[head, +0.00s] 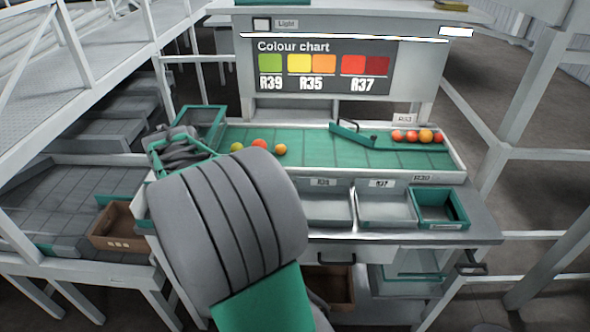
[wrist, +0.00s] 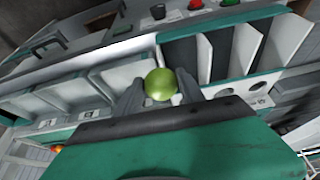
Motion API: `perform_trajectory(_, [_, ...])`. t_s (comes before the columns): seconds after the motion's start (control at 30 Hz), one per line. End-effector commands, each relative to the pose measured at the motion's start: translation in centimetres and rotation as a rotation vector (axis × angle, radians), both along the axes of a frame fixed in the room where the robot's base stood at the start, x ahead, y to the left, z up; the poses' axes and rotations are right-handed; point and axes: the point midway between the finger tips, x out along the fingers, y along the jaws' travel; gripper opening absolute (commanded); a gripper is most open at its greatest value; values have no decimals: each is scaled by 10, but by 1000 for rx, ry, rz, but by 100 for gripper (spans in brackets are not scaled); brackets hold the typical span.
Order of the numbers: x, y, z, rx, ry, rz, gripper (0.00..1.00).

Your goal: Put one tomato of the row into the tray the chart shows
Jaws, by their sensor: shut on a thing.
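My gripper (wrist: 158,88) is shut on a yellow-green tomato (wrist: 161,84), held between its two grey fingers in the wrist view. In the head view my arm hides the held tomato. The colour chart (head: 322,67) shows green over R39, yellow and orange over R35, and red and dark red over R37. On the green bench mat lie a green tomato (head: 237,147), a red-orange tomato (head: 259,143) and an orange tomato (head: 281,149). Below are a grey tray (head: 328,221), another grey tray (head: 386,222) labelled R37, and a green-rimmed tray (head: 441,224). Further trays may be hidden behind my arm.
Several red and orange tomatoes (head: 411,136) sit at the bench's right end beside a green angled guide (head: 352,133). A brown box (head: 113,228) stands at the left. In the wrist view, white dividers (wrist: 245,48) stand upright, with red and green round parts above.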

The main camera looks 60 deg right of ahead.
Motion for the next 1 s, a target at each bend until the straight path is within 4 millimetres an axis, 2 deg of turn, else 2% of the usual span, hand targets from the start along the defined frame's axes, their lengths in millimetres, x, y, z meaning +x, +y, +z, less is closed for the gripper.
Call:
perform_trajectory(0.03, [-16,-34,4,1,4,-133,26])
perform_trajectory(0.1, [-40,-74,5,2,3,-315,26])
perform_trajectory(0.2, [-80,-124,3,2,4,-559,26])
perform_trajectory(0.3, [-120,-161,1,2,3,-763,26])
perform_trajectory(0.4, [-150,-184,-1,1,1,-909,26])
perform_trajectory(0.5, [-169,-195,-4,2,2,-995,26])
perform_trajectory(0.57, [-173,-198,-5,2,0,-1016,26])
perform_trajectory(0.77, [-174,-199,-17,2,0,-1022,26])
perform_trajectory(1.0, [-174,-198,-49,1,1,-1018,26])
